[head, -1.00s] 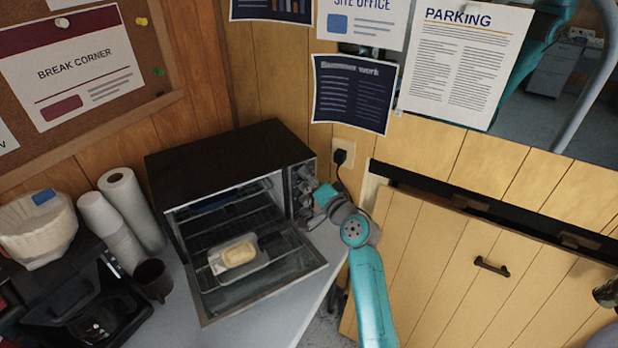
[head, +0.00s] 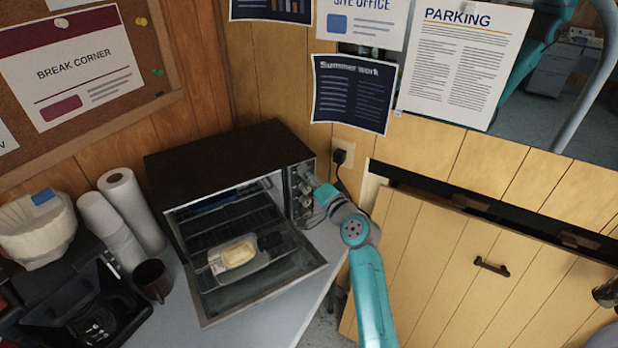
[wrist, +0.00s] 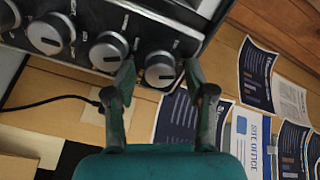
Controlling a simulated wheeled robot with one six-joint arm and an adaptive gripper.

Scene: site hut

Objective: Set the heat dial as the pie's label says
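The toaster oven (head: 228,150) stands on the counter with its door (head: 300,262) folded down. A pale pie (head: 238,254) in a foil-like tray sits at the oven's opening; no label on it is readable. The control panel has several dials in a row, with a middle dial (wrist: 108,50), an end dial (wrist: 160,68) and another dial (wrist: 50,33) in the wrist view. Their markings are too small to read. My gripper (wrist: 160,72) is open, one finger either side of the end dial, with visible gaps. In the head view my gripper (head: 312,188) is at the panel, partly hidden.
A dark mug (head: 152,280), paper rolls (head: 130,208) and a coffee maker (head: 85,310) stand left of the oven. A plug and cord (head: 340,157) are on the wall behind the gripper. A wooden panel with a handle (head: 491,265) is at the right.

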